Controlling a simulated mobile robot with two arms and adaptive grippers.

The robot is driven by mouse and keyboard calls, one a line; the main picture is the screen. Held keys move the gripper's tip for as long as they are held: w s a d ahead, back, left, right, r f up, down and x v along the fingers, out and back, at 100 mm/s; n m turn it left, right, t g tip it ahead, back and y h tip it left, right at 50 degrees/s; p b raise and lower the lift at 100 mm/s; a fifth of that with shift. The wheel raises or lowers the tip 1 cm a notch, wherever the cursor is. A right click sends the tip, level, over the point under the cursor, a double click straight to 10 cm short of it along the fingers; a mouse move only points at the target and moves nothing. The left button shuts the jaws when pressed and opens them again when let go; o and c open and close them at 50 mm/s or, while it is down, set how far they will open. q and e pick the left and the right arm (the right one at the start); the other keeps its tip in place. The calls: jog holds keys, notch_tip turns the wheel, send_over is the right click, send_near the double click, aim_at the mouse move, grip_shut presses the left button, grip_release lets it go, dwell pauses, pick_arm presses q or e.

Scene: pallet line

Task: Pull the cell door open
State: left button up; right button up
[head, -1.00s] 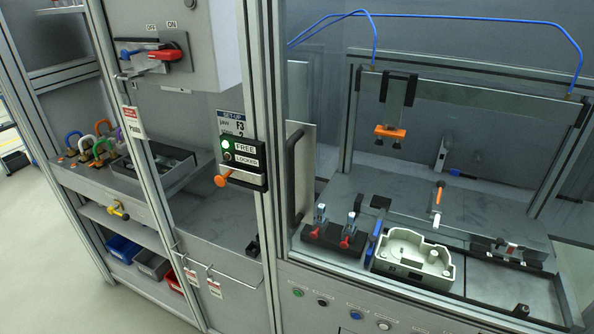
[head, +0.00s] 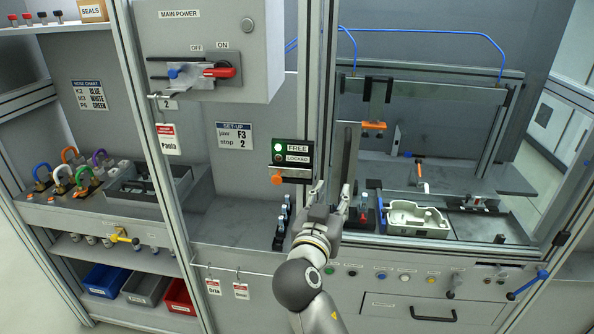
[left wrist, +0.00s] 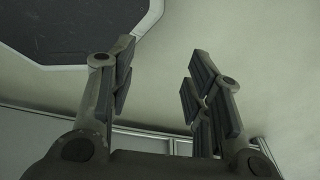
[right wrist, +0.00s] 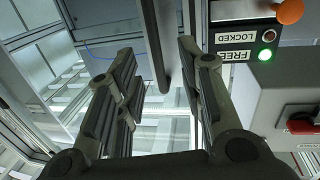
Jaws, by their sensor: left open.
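The cell door (head: 440,244) is a framed clear panel at the right of the head view, and it looks closed. Its dark upright handle (head: 350,165) stands near the door's left edge. My right gripper (head: 332,190) is open and empty, low by the handle. In the right wrist view the handle (right wrist: 152,40) shows between the two spread fingers, ahead of them; I see no contact. My left gripper (left wrist: 160,75) is open and empty in the left wrist view, over pale floor, and is outside the head view.
A lock panel (head: 291,160) left of the door shows a green light by FREE and an orange knob (head: 277,180). A grey post (head: 316,90) stands beside the handle. Hanging tags (head: 240,290) and a rail are below. A blue-handled clamp (head: 530,284) juts out at right.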

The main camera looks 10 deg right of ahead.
aim_at(344, 169)
jog(key=shift+m, duration=0.3)
jog(key=w+d+r+p, duration=0.2)
jog(key=w+d, duration=0.1)
jog(key=shift+w, duration=0.3)
jog(key=p+x, duration=0.2)
jog(key=x, duration=0.2)
jog(key=shift+w, duration=0.45)
jog(key=shift+w+d+f+p, duration=0.15)
jog(key=shift+w+d+p, duration=0.2)
jog(key=shift+w, duration=0.25)
pick_arm(q)
jog(key=r, duration=0.4)
jog(key=shift+s+a+r, duration=0.2)
jog(key=shift+s+r, duration=0.1)
jog(key=shift+r, duration=0.05)
pick_arm(e)
grip_shut()
